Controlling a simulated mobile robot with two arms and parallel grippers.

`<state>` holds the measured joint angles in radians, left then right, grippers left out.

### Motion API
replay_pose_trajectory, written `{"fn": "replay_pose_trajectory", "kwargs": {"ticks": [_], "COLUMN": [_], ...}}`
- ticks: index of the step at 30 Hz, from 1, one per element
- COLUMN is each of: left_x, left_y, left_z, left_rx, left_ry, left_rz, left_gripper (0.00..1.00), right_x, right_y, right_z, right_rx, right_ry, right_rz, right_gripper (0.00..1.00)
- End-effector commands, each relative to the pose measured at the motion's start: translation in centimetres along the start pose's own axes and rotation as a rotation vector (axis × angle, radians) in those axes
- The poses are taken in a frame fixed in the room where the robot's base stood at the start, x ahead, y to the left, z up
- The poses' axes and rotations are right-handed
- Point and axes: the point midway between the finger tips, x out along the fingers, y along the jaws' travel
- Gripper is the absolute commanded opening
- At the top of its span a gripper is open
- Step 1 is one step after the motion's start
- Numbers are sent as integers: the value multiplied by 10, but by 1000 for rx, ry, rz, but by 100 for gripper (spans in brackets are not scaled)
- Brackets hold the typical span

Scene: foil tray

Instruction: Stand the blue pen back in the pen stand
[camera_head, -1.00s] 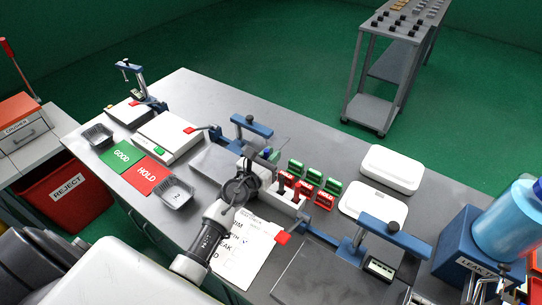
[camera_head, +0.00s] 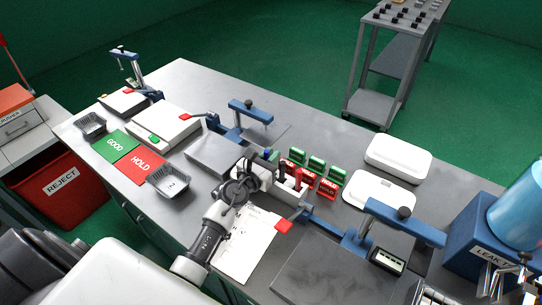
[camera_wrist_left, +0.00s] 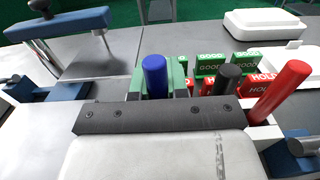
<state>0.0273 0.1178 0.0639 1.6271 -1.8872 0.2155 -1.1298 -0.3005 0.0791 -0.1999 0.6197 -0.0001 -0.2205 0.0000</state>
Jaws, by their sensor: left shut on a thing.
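The blue pen (camera_wrist_left: 155,76) stands upright between the fingers of my left gripper (camera_wrist_left: 157,84) in the left wrist view. The gripper is shut on it; its blue end also shows in the head view (camera_head: 268,153), beside the gripper (camera_head: 263,158). The white pen stand (camera_wrist_left: 264,124) is just under and right of the gripper, and also shows in the head view (camera_head: 290,196). It holds a black pen (camera_wrist_left: 227,78) and a red pen (camera_wrist_left: 280,91). The blue pen's lower end is hidden, so I cannot tell whether it is inside the stand.
Green and red stamp-like blocks (camera_head: 316,165) stand right behind the stand. White trays (camera_head: 398,157) lie farther right. A printed sheet (camera_head: 250,245) lies in front. Blue clamps (camera_head: 250,112) stand on the bench, and a foil tray (camera_head: 168,182) is at left.

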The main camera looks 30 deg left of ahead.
Motion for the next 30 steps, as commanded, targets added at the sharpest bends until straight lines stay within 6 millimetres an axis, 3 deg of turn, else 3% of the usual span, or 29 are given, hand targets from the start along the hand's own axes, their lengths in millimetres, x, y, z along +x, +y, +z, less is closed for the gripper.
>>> {"fn": "replay_pose_trajectory", "kwargs": {"ticks": [30], "left_x": [0], "left_y": [0], "left_z": [-10], "left_rx": [0], "left_ry": [1], "left_rz": [-1], "left_gripper": [2], "right_x": [8], "right_y": [2], "right_z": [1], "right_rx": [-1], "right_ry": [0], "right_rz": [2], "right_gripper": [48]}}
